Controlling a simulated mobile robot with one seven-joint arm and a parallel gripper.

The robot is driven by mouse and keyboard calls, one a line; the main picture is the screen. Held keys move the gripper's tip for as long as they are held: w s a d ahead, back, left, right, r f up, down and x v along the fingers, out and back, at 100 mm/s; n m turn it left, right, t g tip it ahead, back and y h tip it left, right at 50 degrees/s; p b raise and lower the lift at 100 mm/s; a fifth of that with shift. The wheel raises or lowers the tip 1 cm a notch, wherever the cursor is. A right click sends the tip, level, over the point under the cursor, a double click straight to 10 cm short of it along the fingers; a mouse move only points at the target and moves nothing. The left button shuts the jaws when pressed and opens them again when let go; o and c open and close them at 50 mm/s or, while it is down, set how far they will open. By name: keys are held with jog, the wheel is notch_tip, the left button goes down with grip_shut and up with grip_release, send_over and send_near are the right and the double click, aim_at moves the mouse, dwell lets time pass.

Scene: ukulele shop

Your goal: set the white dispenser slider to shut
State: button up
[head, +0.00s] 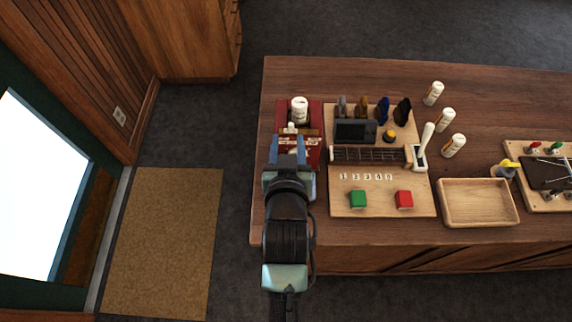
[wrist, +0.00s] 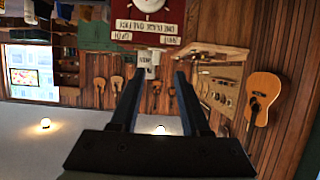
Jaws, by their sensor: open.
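The red dispenser (head: 313,113) stands at the left end of the counter, with a white round part (head: 299,104) on it. Its white slider (head: 291,128) shows just beyond my gripper (head: 288,140). In the wrist view the dispenser's red face (wrist: 178,20) is upside down and carries lettered labels. The white slider (wrist: 148,60) appears there between the lines of my two fingertips (wrist: 157,73), slightly toward the left one. My gripper is open, with a clear gap between its fingers. I cannot tell whether a finger touches the slider. My arm hides the dispenser's front part.
Right of the dispenser is a wooden board (head: 385,206) with a green button (head: 358,199), a red button (head: 404,199) and a white-handled lever (head: 425,140). An empty wooden tray (head: 478,217) and several white bottles stand further right. The counter's back strip (head: 330,75) is clear.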

jog(key=b+v, duration=0.1)
jog(key=v, duration=0.6)
jog(key=shift+b, duration=0.35)
jog(key=shift+s+a+r, duration=0.1)
